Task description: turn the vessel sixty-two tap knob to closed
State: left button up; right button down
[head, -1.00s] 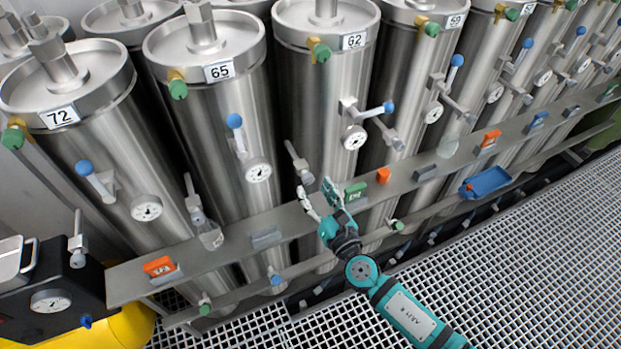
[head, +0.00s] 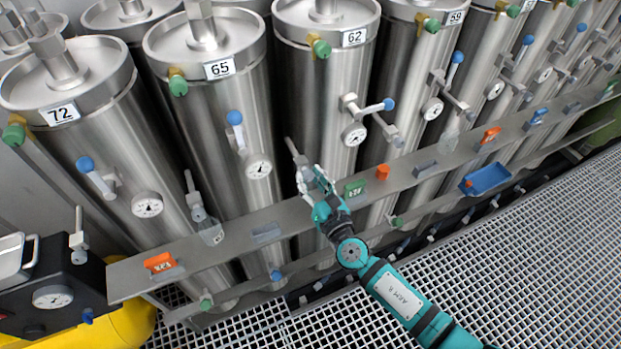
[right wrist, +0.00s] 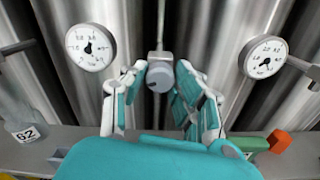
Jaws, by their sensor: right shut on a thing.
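Vessel sixty-two (head: 325,85) is the steel cylinder labelled 62 in the head view. A grey tap (head: 295,152) stands low at its left front, beside vessel sixty-five (head: 212,95). My right gripper (head: 307,180) is at this tap, just above the rail. In the right wrist view, the round grey tap knob (right wrist: 160,76) sits between my right gripper's fingers (right wrist: 160,88), which are shut on it. A thin pipe rises behind the knob. The fingers partly hide the tap in the head view. My left gripper is not in view.
A metal rail (head: 235,228) runs below the taps, with a green block (head: 355,188) and an orange block (head: 382,172) right of my gripper. Gauges flank the knob in the right wrist view. A blue-ended lever (head: 375,106) sticks out sideways on vessel sixty-two. Floor grating (head: 500,260) lies clear.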

jog(key=shift+m, duration=0.3)
jog(key=m+b, duration=0.2)
jog(key=m, duration=0.1)
jog(key=shift+f, duration=0.1)
jog(key=m+b, duration=0.1)
jog(key=m, duration=0.3)
jog(key=shift+b, duration=0.4)
jog(key=m, duration=0.2)
jog(key=shift+m+b, duration=0.3)
jog(key=shift+m, duration=0.1)
jog(key=m, duration=1.1)
jog(key=shift+m, duration=0.4)
jog(key=c, duration=1)
grip_release()
